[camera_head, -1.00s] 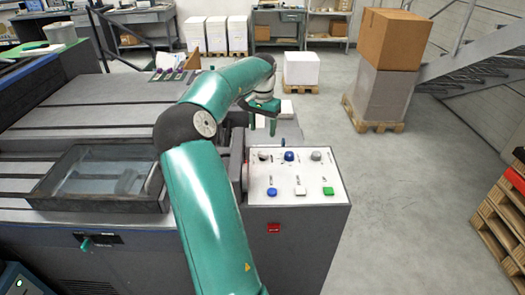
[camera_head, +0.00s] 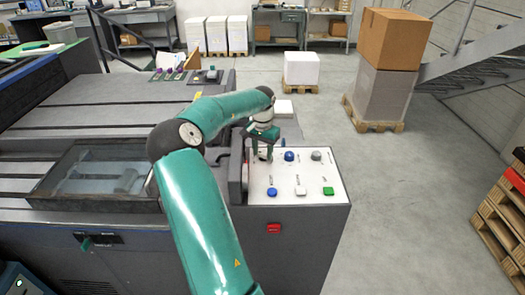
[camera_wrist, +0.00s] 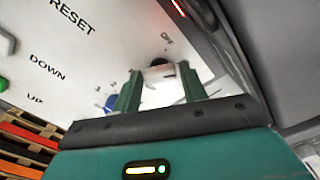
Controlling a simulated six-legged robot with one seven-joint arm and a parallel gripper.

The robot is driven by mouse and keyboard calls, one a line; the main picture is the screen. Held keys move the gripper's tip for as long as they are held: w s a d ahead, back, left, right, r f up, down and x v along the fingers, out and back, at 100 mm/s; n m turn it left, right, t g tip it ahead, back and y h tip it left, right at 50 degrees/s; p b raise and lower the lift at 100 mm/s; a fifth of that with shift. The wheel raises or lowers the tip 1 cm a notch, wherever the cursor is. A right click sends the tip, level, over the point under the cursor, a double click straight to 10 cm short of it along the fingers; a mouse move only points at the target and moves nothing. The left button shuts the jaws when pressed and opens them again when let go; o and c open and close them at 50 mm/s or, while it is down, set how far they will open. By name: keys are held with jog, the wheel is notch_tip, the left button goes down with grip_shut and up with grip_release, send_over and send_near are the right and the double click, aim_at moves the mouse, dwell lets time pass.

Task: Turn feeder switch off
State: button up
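The control panel (camera_head: 306,178) is a pale plate on top of the dark machine's right end, with a row of knobs at the back and a row of buttons at the front. The fingers stand apart. In the head view my gripper (camera_head: 262,154) points down over the panel's back left corner and mostly hides that knob. I cannot tell whether the fingers touch it. Which knob is the feeder switch is not readable.
A blue knob (camera_head: 289,156) and a grey knob (camera_head: 316,155) stand to the right. Blue (camera_head: 271,192), white (camera_head: 300,191) and green (camera_head: 328,191) buttons line the front. A dark raised housing (camera_head: 235,170) borders the panel's left.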

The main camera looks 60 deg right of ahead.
jog(key=c, duration=0.6)
jog(key=shift+o, duration=0.2)
jog(key=shift+n, duration=0.4)
jog(key=n, duration=0.5)
jog(key=shift+r+n, duration=0.1)
jog(key=shift+n, duration=0.2)
jog(key=n, duration=0.5)
jog(key=shift+n, duration=0.3)
jog(key=o, duration=1)
